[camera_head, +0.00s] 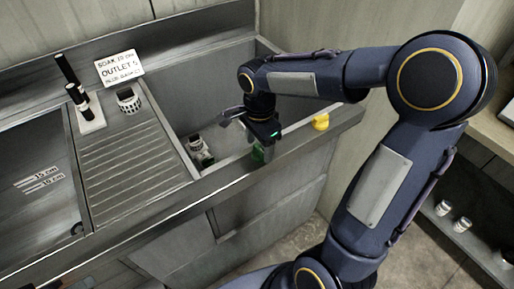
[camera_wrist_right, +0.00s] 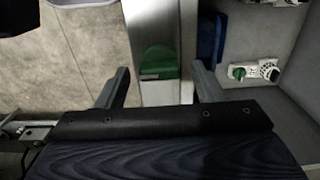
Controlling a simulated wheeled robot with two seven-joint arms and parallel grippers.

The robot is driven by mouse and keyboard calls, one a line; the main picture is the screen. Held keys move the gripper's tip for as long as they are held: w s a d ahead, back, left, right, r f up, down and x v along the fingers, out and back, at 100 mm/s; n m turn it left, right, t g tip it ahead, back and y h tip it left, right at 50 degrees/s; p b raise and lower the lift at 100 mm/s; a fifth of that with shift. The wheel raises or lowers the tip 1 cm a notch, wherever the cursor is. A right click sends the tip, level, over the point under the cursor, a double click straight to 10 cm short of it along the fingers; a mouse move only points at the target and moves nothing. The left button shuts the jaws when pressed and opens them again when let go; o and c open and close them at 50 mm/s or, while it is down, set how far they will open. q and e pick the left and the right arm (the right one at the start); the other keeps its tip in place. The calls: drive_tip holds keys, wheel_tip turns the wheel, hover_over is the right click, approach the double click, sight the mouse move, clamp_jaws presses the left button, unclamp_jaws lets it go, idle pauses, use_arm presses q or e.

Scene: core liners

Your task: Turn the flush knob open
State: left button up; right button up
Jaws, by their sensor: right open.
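A green knob (camera_head: 260,153) is on the front rim of the right-hand sink basin, partly hidden by my right gripper (camera_head: 248,133). It is probably the flush knob, though no label on it can be read. In the right wrist view the green knob (camera_wrist_right: 160,62) lies on the pale rim between the two fingers of my right gripper (camera_wrist_right: 160,76). The fingers are spread apart with nothing held; contact with the knob cannot be made out. A second green knob (camera_wrist_right: 237,72) joins a white fitting (camera_wrist_right: 264,70) inside the basin. My left gripper is out of view.
A yellow piece (camera_head: 320,121) sits on the front rim right of my gripper. A white sign (camera_head: 119,68), a black-and-white liner (camera_head: 128,100) and a white holder with black cylinders (camera_head: 88,115) stand at the left. The ribbed drainboard (camera_head: 130,165) is mostly clear.

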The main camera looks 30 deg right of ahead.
drive_tip(key=shift+f, duration=0.85)
drive_tip(key=c, duration=1)
